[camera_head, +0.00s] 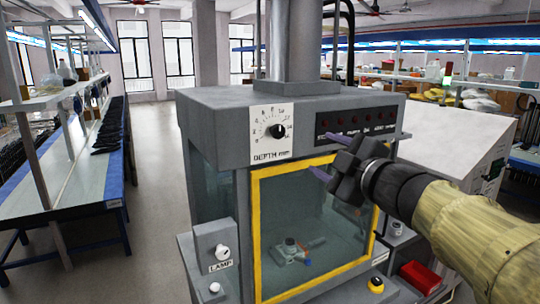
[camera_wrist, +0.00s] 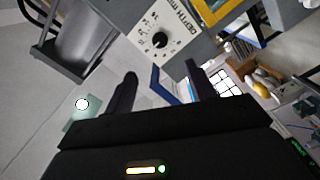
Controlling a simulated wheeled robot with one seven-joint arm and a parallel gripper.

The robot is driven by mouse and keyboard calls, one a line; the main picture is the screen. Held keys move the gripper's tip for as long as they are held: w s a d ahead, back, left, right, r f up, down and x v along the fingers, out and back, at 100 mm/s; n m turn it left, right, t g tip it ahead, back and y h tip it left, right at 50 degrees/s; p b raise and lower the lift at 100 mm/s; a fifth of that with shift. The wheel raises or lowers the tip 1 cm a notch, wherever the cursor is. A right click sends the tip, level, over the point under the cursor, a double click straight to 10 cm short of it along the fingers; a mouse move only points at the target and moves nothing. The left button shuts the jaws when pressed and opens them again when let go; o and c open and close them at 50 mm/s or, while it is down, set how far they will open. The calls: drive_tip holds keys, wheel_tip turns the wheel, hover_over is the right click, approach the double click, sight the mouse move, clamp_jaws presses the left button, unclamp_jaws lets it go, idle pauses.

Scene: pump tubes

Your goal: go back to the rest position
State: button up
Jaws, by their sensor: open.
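My gripper (camera_head: 330,157) is open in the head view, in front of the upper right part of a grey machine (camera_head: 215,122). Its purple-tipped fingers point left, with nothing visible between them. It overlaps the top edge of the machine's yellow-framed clear door (camera_head: 256,235) in the picture; I cannot tell how far apart they are. The wrist view also shows the two dark fingers (camera_wrist: 163,88) spread apart and empty. Beyond them is the tilted white depth dial (camera_wrist: 160,38). A small pump-like item (camera_head: 291,248) stands behind the door pane.
A lamp switch box (camera_head: 215,246) is at the machine's lower left. A white sloped cabinet (camera_head: 470,135) stands behind my arm. The aisle floor (camera_head: 155,150) on the left is clear.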

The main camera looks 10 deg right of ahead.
wheel_tip(320, 180, down, 22)
drive_tip(key=w+m+g+h, duration=0.2)
drive_tip(key=m+g+h, duration=0.35)
drive_tip(key=m, duration=0.55)
drive_tip(key=s+a+f+m+g, duration=0.2)
drive_tip(key=s+f+g, duration=0.2)
drive_tip(key=s+f, duration=0.3)
drive_tip(key=s+a+f+m+g, duration=0.2)
drive_tip(key=s+f+g, duration=0.3)
drive_tip(key=s+f, duration=0.3)
wheel_tip(320, 180, down, 2)
drive_tip(key=shift+a+f, duration=0.2)
drive_tip(key=shift+a, duration=0.65)
